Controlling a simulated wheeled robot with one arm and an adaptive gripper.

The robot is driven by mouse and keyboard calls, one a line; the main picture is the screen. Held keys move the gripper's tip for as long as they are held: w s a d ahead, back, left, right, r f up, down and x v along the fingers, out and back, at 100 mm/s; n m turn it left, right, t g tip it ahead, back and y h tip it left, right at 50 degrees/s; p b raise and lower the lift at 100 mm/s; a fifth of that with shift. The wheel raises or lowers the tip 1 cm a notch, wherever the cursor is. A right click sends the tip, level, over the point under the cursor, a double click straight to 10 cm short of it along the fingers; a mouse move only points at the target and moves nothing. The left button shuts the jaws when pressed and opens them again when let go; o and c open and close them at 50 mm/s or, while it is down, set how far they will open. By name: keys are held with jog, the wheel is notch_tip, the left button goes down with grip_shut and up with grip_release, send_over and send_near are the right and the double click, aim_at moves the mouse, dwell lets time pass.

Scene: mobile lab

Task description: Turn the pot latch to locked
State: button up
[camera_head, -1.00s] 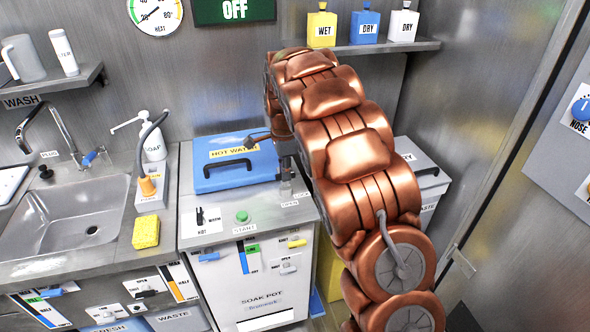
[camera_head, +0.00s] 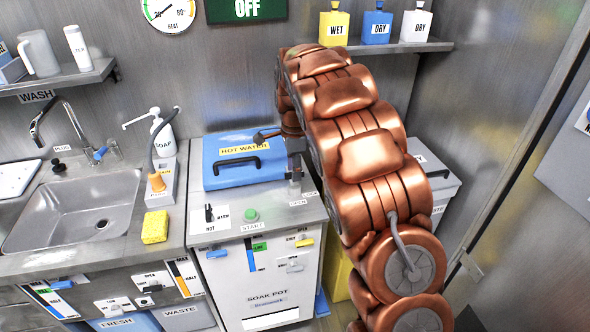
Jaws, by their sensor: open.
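The soak pot (camera_head: 268,290) is a white cabinet with a grey top, and its blue lid (camera_head: 225,177) lies flat and closed, with a black handle and a "HOT WATER" label. The pot latch (camera_head: 294,186) looks like a small grey upright piece at the lid's right edge, beside small "OPEN" and "LOCK" labels. Which label it points to is hard to tell. My gripper (camera_head: 280,143) is open at the end of the copper arm, above the lid's right back part and close behind the latch. The arm hides part of it, and contact with the latch cannot be made out.
A green start button (camera_head: 250,215) and a hot/warm switch (camera_head: 209,214) sit on the pot's front top. The sink (camera_head: 75,215) and a yellow sponge (camera_head: 155,227) are left. A grey waste bin (camera_head: 440,180) stands right, behind my arm. A bottle shelf (camera_head: 400,47) hangs above.

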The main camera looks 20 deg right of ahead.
notch_tip(320, 180, up, 12)
jog(key=shift+f, duration=0.25)
dwell(0.6)
jog(key=s+a+r+n+p, duration=0.2)
jog(key=s+n, duration=0.3)
jog(key=s, duration=0.5)
jog(key=s+a+r+n+p, duration=0.1)
jog(key=s+a+r+n, duration=0.2)
jog(key=s, duration=0.8)
jog(key=s+a+f+n, duration=0.1)
jog(key=s+f+n, duration=0.1)
jog(key=s+n, duration=0.2)
jog(key=s+a+f+n+g+p, duration=0.1)
jog(key=s+n, duration=0.3)
jog(key=s, duration=0.6)
jog(key=s+a+f+n+p, duration=0.1)
jog(key=s+f+n, duration=0.2)
jog(key=s, duration=0.4)
jog(key=shift+s+a+f+n+g, duration=0.2)
jog(key=shift+s+f+n+g, duration=0.1)
jog(key=shift+n+g, duration=0.1)
jog(key=shift+w, duration=0.1)
